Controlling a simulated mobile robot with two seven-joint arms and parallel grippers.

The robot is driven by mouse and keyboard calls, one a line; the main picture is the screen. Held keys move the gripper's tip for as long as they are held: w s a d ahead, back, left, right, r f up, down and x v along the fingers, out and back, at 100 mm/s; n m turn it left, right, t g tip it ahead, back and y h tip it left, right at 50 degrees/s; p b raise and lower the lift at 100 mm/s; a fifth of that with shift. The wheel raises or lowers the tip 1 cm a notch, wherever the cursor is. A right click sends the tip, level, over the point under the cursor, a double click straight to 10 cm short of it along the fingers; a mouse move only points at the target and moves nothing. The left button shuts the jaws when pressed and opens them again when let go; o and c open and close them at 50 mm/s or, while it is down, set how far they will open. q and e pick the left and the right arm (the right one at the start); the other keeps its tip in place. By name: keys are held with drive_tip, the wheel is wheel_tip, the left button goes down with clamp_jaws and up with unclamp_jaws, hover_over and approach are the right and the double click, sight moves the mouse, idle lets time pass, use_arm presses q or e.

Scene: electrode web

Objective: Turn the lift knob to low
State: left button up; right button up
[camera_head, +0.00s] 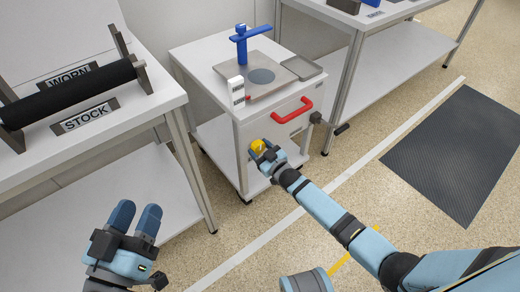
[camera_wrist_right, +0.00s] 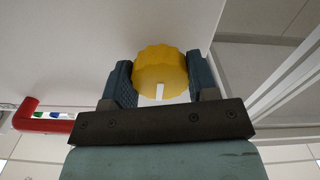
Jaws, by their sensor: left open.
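The yellow lift knob (camera_head: 257,147) is on the front of the white cart, low on its left side. In the right wrist view the knob (camera_wrist_right: 160,68) has a scalloped edge and a white mark (camera_wrist_right: 159,91) on its lower rim. My right gripper (camera_head: 268,151) is at the knob, with one finger on each side, both appearing to touch it. It also shows in the right wrist view (camera_wrist_right: 160,84). I cannot read any setting labels around the knob. My left gripper (camera_head: 137,212) is open and empty, away from the cart at the lower left.
A red handle (camera_head: 292,110) and a dark crank (camera_head: 328,122) are on the cart front. The cart top (camera_head: 208,57) bears a blue post (camera_head: 241,45) and a grey plate. A table with a black roll (camera_head: 68,97) stands left. Floor in front is clear.

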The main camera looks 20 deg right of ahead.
drive_tip(key=shift+r+n+p, duration=0.1)
drive_tip(key=shift+n+p, duration=0.2)
drive_tip(key=shift+n, duration=0.1)
drive_tip(key=o, duration=0.9)
drive_tip(key=shift+s, duration=0.1)
